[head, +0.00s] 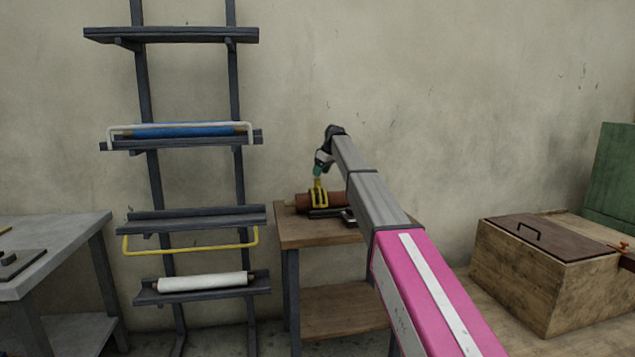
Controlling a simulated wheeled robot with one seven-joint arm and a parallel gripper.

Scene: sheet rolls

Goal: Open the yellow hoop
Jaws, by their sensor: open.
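The yellow hoop (190,251) is a thin U-shaped bar on the rack. It hangs down in front of and below the third shelf (195,217), its long bar level and its two ends rising to the shelf. That shelf looks empty. My gripper (318,202) has yellow fingers pointing down and is open. It is well to the right of the hoop, over a reddish-brown roll (303,200) on a small wooden table. I cannot tell whether the fingers touch that roll.
A white hoop (180,126) stands up around a blue roll (185,131) on the shelf above. A white roll (203,283) lies on the lowest shelf. A grey table (75,230) stands left of the rack, the wooden table (315,236) right of it. A lidded wooden box (560,280) is at right.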

